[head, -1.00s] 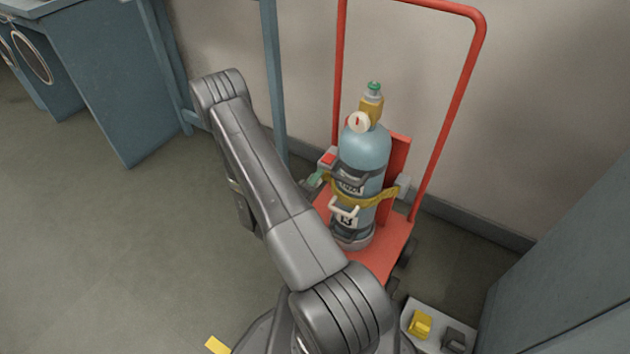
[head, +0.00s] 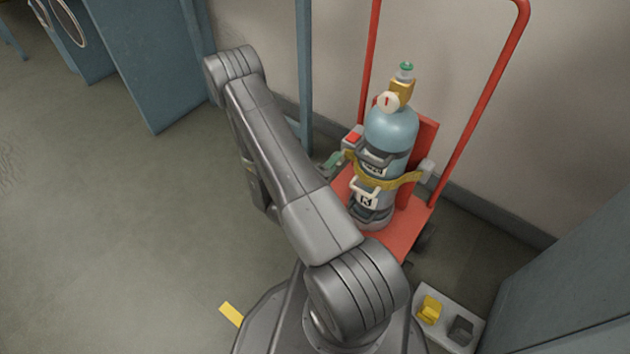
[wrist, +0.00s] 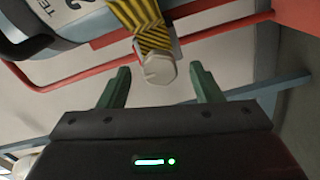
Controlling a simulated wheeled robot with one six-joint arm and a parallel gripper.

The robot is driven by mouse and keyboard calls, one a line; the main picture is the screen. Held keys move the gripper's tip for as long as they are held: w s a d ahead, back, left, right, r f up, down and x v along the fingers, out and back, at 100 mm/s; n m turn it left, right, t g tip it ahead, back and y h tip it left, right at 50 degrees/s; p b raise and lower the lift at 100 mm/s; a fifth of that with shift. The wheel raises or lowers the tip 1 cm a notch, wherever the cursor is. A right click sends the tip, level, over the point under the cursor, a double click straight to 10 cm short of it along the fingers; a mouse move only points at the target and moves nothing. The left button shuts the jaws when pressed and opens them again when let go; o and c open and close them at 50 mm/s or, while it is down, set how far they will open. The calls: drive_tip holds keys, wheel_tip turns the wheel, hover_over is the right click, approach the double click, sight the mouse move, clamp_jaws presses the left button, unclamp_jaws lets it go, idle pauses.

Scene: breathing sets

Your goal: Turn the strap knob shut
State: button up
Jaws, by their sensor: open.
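The strap knob (wrist: 160,68) is a pale faceted knob below the end of a yellow-and-black strap (wrist: 142,22) in the wrist view. My gripper (wrist: 160,82) is open, with one green finger on each side of the knob and a gap to it on both sides. The knob looks level with or just beyond the fingertips; exact depth is unclear. In the head view the strap (head: 402,182) runs around a blue-grey cylinder (head: 390,128) standing upright on a red cart (head: 408,236). A green finger shows left of the cylinder; the knob cannot be made out there.
The cart's red handle (head: 489,92) rises behind the cylinder near the wall. A blue post (head: 303,75) stands left of the cart. A light tray (head: 446,343) with a yellow and a dark block lies at lower right, beside a grey-blue cabinet (head: 570,290). Floor at left is clear.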

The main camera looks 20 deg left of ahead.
sight(337, 164)
drive_tip(key=p+v, duration=0.1)
drive_tip(key=v, duration=0.9)
drive_tip(key=shift+s, duration=0.25)
drive_tip(key=shift+w, duration=0.1)
drive_tip(key=b+x, duration=0.1)
drive_tip(key=x, duration=1.2)
drive_tip(key=shift+w+b, duration=0.3)
drive_tip(key=shift+s, duration=0.15)
